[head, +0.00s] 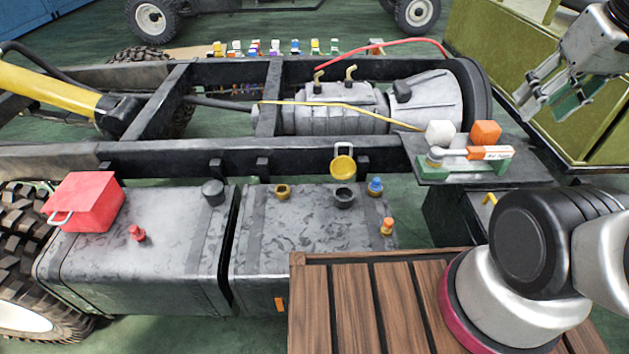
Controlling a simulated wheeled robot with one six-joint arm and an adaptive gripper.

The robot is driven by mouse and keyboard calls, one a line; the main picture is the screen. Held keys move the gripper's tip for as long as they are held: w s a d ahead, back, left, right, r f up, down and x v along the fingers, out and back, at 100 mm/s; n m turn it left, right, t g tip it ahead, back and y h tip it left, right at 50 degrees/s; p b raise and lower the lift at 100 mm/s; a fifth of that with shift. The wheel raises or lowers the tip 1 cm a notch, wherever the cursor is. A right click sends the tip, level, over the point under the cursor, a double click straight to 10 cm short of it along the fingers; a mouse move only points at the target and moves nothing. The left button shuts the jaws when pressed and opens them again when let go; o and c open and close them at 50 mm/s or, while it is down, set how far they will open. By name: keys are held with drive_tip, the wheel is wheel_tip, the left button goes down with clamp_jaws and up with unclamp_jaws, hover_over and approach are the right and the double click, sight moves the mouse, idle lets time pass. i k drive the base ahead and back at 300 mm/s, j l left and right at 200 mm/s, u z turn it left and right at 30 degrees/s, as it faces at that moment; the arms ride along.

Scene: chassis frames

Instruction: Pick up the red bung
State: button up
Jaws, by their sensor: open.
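The red bung (137,233) is a small red plug on top of the left grey tank (180,262), right of a red box (86,203) with a pale handle. I cannot tell whether it sits in a hole or stands loose. My gripper (543,106) is at the upper right, open with nothing visible between its fingers. It is far to the right of the bung, above and behind the wooden slatted deck.
A black cap (213,192) stands on the left tank. The right tank (285,245) carries brass, black, blue and orange fittings. The black chassis rail (190,158) runs behind both tanks. A shelf (430,178) with coloured blocks stands right. The wooden deck (352,310) is bare at left.

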sight(138, 234)
drive_tip(key=k+u, duration=0.1)
drive_tip(key=u, duration=0.3)
drive_tip(key=k+u, duration=0.15)
drive_tip(key=u, duration=0.2)
drive_tip(key=k+j+u, duration=0.1)
drive_tip(key=u, duration=0.3)
drive_tip(key=k+j+u, duration=0.1)
drive_tip(key=u, duration=0.25)
drive_tip(key=i+j+z, duration=0.3)
drive_tip(key=i+j, duration=0.15)
drive_tip(key=i+j+z, duration=0.15)
drive_tip(key=j, duration=0.25)
drive_tip(key=i+j+z, duration=0.15)
drive_tip(key=j, duration=0.2)
drive_tip(key=i+j+z, duration=0.15)
drive_tip(key=j, duration=0.2)
drive_tip(key=i+j+z, duration=0.15)
drive_tip(key=j, duration=0.25)
